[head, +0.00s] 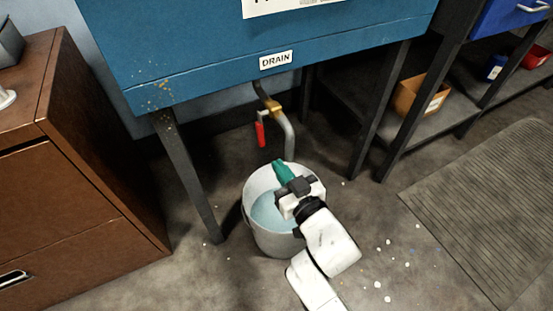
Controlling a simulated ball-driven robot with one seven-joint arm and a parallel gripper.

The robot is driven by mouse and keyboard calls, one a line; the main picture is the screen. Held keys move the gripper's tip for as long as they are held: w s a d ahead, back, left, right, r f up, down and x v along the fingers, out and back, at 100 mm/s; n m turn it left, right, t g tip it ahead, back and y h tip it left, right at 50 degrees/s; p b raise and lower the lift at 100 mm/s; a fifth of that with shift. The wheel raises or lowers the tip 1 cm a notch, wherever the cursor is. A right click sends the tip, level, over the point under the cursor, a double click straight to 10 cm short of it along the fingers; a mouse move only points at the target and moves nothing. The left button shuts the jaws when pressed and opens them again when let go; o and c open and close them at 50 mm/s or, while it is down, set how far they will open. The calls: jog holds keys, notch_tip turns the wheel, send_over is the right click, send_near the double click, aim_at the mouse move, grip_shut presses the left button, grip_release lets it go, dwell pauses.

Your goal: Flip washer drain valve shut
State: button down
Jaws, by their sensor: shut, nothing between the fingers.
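The drain valve (274,107) is a brass fitting on a grey drain pipe (289,138) under the blue washer cabinet (200,72), below a "DRAIN" label (276,60). Its red lever handle (260,134) hangs downward on the left of the pipe, apart from it. My gripper (278,164) has teal fingers, shut and empty. In the picture it is below and slightly right of the red handle, with a gap between them, over the far rim of a white bucket. The lower end of the pipe is hidden behind my gripper and the bucket.
The white bucket (252,221) holds pale blue liquid and stands below my gripper. Dark cabinet legs (187,175) stand left and right (379,110). A brown drawer cabinet (95,160) is at left. A ribbed mat (490,205) lies on the right. White spots dot the floor.

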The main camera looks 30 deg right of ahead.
jog(key=s+f+p, duration=0.1)
jog(key=s, duration=0.5)
jog(key=shift+s, duration=0.35)
jog(key=s+d+f+m+g+h, duration=0.2)
jog(key=s+d+f+g, duration=0.4)
jog(key=d+f+g, duration=0.15)
jog(key=s+f+n+g+y, duration=0.2)
jog(key=s+f+g, duration=0.2)
jog(key=s+g, duration=0.75)
jog(key=s+r+t+p, duration=0.2)
jog(key=s+r+p, duration=0.1)
jog(key=r+p, duration=3.1)
jog(key=shift+r+t+p, duration=0.4)
jog(key=shift+p, duration=0.25)
jog(key=shift+a, duration=0.1)
